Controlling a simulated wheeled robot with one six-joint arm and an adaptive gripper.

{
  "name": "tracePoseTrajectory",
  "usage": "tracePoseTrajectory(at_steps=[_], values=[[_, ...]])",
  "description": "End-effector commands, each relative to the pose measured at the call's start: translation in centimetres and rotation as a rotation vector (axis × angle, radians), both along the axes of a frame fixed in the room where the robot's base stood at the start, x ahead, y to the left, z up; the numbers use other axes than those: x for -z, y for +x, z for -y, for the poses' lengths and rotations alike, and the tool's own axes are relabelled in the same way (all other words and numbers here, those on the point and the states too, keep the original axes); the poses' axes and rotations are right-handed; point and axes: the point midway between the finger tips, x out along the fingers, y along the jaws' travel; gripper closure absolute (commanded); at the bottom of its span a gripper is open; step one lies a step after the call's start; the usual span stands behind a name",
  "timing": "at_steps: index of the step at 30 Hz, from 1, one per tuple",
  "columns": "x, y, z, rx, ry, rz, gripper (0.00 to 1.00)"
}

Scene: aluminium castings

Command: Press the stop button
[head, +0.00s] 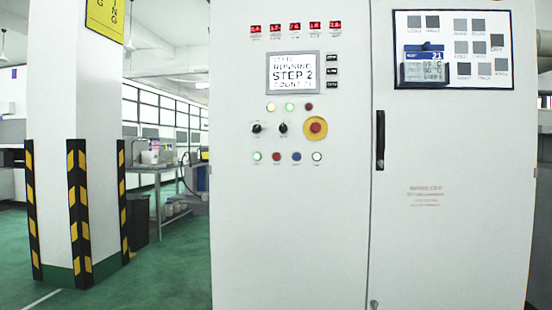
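A large white control cabinet (290,230) stands straight ahead. On its left door, a red mushroom button (316,127) sits on a yellow round plate. Below is a row of small round buttons: green (257,156), red (276,156), blue (297,156) and white (317,156). Their labels are too small to read. Two black knobs (270,128) sit left of the mushroom button. The display (291,73) reads "RUNNING STEP 2", with a count line below. My gripper is not in view.
The right door has a black handle (380,140) and a notice board (454,50). A white pillar (80,115) with black-and-yellow guards stands at left. A grey workbench (165,172) and dark bin (138,215) are behind it. Green floor (175,265) shows between pillar and cabinet.

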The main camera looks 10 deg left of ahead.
Motion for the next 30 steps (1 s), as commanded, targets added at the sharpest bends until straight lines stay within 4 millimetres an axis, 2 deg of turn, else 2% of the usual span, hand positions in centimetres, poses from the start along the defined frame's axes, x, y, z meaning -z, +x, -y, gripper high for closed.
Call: tracePoseTrajectory(at_steps=[1,4,30], values=[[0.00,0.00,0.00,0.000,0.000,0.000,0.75],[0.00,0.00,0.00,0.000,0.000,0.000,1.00],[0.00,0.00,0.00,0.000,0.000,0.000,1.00]])
